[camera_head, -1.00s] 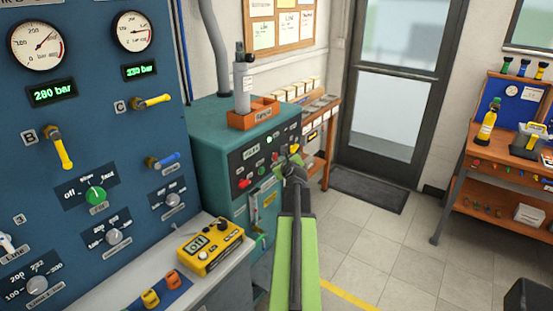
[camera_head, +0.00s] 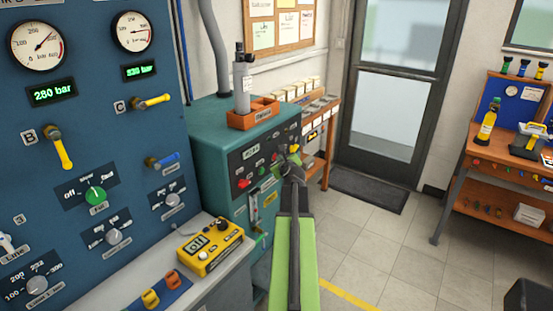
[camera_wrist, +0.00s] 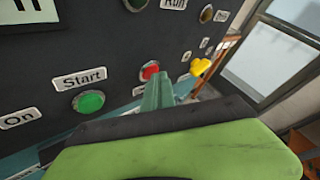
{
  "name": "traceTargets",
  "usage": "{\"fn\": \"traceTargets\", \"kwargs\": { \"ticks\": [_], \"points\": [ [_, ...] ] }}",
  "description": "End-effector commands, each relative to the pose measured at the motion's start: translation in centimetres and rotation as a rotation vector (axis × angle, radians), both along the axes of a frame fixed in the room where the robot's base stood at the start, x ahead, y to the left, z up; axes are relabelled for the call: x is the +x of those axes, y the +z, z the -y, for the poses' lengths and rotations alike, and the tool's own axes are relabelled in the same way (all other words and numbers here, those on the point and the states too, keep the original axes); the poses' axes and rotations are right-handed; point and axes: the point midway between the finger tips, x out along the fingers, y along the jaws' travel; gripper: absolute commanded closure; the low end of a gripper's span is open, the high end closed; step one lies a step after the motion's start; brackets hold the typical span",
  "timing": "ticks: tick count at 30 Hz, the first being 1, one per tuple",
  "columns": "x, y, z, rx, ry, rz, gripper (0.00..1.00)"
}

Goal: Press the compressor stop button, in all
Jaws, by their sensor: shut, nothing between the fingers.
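The compressor is a teal cabinet (camera_head: 212,118) with a dark control panel (camera_head: 248,158) beside the blue testbench. In the wrist view its panel carries a green button (camera_wrist: 89,102) labelled Start, a red button (camera_wrist: 150,70) to the right of it, and a yellow knob (camera_wrist: 201,66) further right. The red button's own label is mostly hidden behind my fingers. My gripper (camera_wrist: 158,92) is shut and empty, its tips just below the red button in the picture. I cannot tell whether they touch it. In the head view my gripper (camera_head: 288,162) is in front of the panel's right part.
The blue testbench panel (camera_head: 100,190) with gauges and valves fills the left. A yellow device (camera_head: 210,247) sits on its ledge. An orange tray (camera_head: 253,117) is on the cabinet. Open tiled floor (camera_head: 390,245) lies to the right, with a wooden bench (camera_head: 500,180) beyond.

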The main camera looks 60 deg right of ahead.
Motion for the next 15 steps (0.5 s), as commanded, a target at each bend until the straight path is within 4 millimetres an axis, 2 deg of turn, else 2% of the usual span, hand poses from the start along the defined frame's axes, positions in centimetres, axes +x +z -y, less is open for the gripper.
{"fn": "traceTargets", "kwargs": {
  "ticks": [15],
  "points": [
    [-1.8, 0.0, 0.0, 0.0, 0.0, 0.0, 1.0]
  ]
}}
